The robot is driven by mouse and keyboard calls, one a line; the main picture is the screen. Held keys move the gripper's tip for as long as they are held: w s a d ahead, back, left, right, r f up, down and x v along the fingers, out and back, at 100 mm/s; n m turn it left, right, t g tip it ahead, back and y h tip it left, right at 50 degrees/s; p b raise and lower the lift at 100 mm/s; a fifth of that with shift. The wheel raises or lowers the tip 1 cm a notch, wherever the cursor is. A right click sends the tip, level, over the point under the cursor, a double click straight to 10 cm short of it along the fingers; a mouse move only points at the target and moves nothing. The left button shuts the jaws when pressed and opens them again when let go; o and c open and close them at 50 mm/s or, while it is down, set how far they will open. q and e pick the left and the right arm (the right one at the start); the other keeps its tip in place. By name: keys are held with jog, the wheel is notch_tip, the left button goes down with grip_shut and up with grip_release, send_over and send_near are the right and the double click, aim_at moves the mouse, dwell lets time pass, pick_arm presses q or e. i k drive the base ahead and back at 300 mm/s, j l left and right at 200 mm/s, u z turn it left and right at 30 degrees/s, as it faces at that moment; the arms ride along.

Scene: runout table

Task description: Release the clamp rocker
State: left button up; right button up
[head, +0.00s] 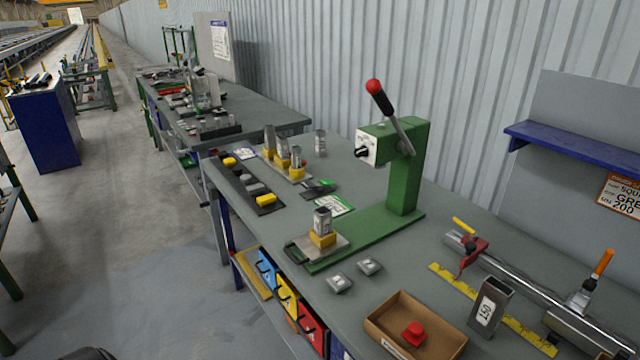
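Two clamp-like pieces sit on the steel rail (520,280) at the right of the table. One is a red clamp (471,247) with a yellow handle (464,225), its lower arm reaching down beside the rail. The other is a metal toggle clamp (579,301) with an orange handle (603,262) standing up at a tilt. I cannot tell which piece is the rocker, or whether either clamp is pressing on the rail. Neither of my grippers is in view.
A green press (405,185) with a red-knobbed lever (383,100) stands mid-table. In front are a cardboard box (395,345) holding a red block (414,333), an upright square tube (490,308), a yellow ruler (510,324) and two grey caps (340,284).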

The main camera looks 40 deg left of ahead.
aim_at(307, 185)
jog(key=i+j, duration=0.1)
jog(key=j, duration=0.45)
jog(key=i+j, duration=0.1)
jog(key=j, duration=0.4)
jog(key=i+j, duration=0.1)
jog(key=j, duration=0.45)
jog(key=i+j, duration=0.1)
jog(key=j, duration=0.4)
